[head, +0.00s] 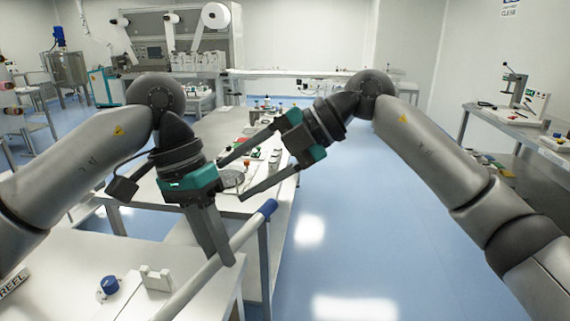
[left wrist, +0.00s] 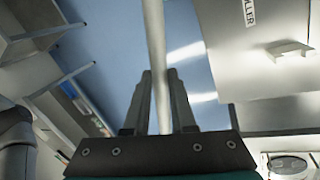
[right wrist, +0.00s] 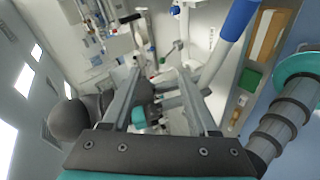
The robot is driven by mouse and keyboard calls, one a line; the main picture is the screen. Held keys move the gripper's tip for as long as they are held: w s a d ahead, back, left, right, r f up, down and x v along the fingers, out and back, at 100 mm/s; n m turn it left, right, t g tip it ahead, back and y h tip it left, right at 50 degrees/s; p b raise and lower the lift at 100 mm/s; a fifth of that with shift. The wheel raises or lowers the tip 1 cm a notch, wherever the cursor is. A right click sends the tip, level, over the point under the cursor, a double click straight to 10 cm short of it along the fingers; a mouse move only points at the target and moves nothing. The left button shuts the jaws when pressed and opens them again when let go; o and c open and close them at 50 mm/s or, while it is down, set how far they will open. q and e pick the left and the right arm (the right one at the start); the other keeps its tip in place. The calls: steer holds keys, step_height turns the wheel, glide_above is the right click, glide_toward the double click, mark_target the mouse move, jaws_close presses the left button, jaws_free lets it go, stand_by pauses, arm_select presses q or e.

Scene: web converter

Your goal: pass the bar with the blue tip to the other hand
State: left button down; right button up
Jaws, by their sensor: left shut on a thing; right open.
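The bar (head: 212,263) is a long pale rod with a blue tip (head: 268,208). It slants through the head view, blue end up and to the right. My left gripper (head: 222,258) is shut on the bar below the blue tip; in the left wrist view the bar (left wrist: 154,50) runs between its fingers. My right gripper (head: 230,180) is open and empty, above and left of the blue tip in the head view. In the right wrist view the bar (right wrist: 214,65) and blue tip (right wrist: 238,18) lie right of the open fingers, not between them.
A near table (head: 75,250) holds a white bracket (head: 156,279) and a blue-topped piece (head: 109,285). Behind the grippers, a long bench holds small items and a round metal plate (head: 231,178). Blue floor (head: 340,230) is clear on the right, up to a side bench (head: 515,125).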

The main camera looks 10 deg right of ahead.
mark_target(253, 219)
steer(key=s+d+r+m+t+h, duration=0.2)
steer(key=s+d+h, duration=0.1)
steer(key=d+h, duration=0.3)
steer(key=shift+h, duration=0.4)
steer(key=x, duration=1.2)
steer(key=shift+s+a, duration=0.3)
steer(key=shift+r, duration=0.1)
steer(key=shift+r, duration=0.1)
jaws_close()
arm_select(q)
steer(key=shift+s, duration=0.1)
steer(key=c, duration=1)
jaws_free()
steer(key=shift+c, duration=0.2)
steer(key=o, duration=0.4)
